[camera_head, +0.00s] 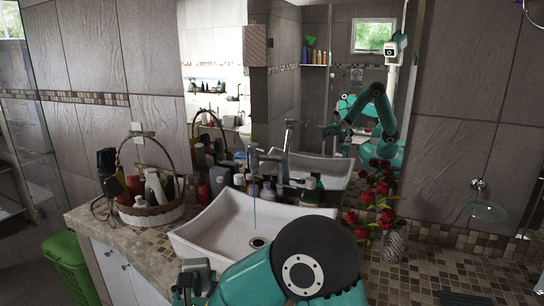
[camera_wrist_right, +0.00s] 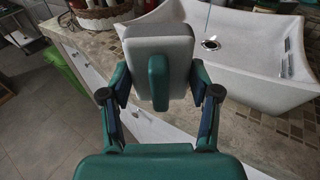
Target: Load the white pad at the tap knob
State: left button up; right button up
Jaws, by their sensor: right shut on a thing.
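My right gripper (camera_head: 188,288) is low in front of the white basin (camera_head: 210,238) in the head view, with my teal arm behind it. In the right wrist view, the right gripper (camera_wrist_right: 159,98) is shut on a green handle (camera_wrist_right: 158,85). The handle carries a pale grey-white pad (camera_wrist_right: 150,30), which faces away from the wrist. The pad is held in the air in front of the counter, apart from the basin. The metal tap (camera_head: 253,160) stands behind the basin, with a thin bluish stream below its spout. Its knob is too small to make out. My left gripper is not in view.
A wicker basket (camera_head: 150,214) with bottles stands on the counter to the left. Several bottles crowd around the tap's base. Red flowers (camera_head: 385,218) in a vase are to the right of the basin. A green bin (camera_head: 68,262) stands at the left. A mirror (camera_head: 330,90) is behind.

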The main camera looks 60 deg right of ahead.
aim_at(253, 147)
jog(key=z, duration=0.35)
jog(key=k, duration=0.15)
jog(key=u, duration=0.05)
jog(key=i, duration=0.1)
jog(key=z, duration=2.1)
jog(key=i, duration=0.5)
jog(key=u, duration=0.15)
jog(key=k, duration=0.55)
jog(key=z, duration=0.3)
jog(key=i, duration=0.55)
jog(key=u, duration=0.3)
